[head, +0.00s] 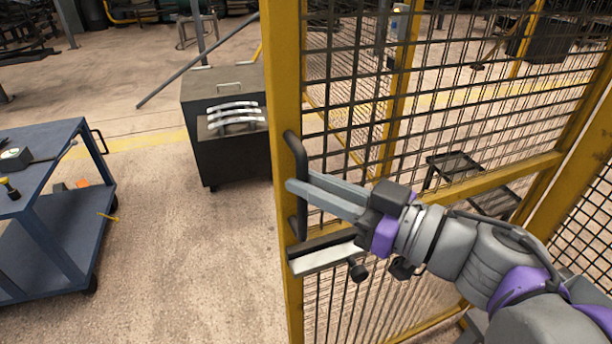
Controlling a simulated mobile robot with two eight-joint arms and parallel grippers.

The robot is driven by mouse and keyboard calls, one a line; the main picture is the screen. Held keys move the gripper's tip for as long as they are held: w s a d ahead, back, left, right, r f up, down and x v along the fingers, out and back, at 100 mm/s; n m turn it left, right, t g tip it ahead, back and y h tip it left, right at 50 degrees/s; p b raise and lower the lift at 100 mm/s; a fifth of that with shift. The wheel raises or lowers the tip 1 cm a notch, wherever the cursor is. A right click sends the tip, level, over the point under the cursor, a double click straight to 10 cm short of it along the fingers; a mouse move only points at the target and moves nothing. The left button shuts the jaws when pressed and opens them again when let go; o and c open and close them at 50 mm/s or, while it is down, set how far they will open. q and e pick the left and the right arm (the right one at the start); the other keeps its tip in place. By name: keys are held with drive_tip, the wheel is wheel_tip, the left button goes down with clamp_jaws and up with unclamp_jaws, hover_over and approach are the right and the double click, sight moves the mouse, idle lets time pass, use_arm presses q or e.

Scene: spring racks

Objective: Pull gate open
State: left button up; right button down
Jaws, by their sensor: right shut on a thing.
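The gate (285,90) is a yellow frame with dark wire mesh, in the middle and right of the head view. A black bar handle (295,148) stands upright on its left post. My right gripper (300,184) comes in from the right and is shut on the handle, with its grey fingers level across the bar. Below it a metal latch plate with a black knob (357,270) sits on the gate. My left gripper is not in view.
A blue cart (62,232) with tools stands at the left. A dark cabinet (205,150) with curved metal pieces on top stands behind the gate's left edge. Concrete floor between cart and gate is clear. More yellow fencing is at the right.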

drive_tip(key=shift+s+d+r, duration=0.1)
drive_tip(key=shift+s+d, duration=0.05)
drive_tip(key=shift+s, duration=0.1)
drive_tip(key=c, duration=1.1)
unclamp_jaws()
drive_tip(key=shift+p+v, duration=0.45)
drive_tip(key=shift+v, duration=4.95)
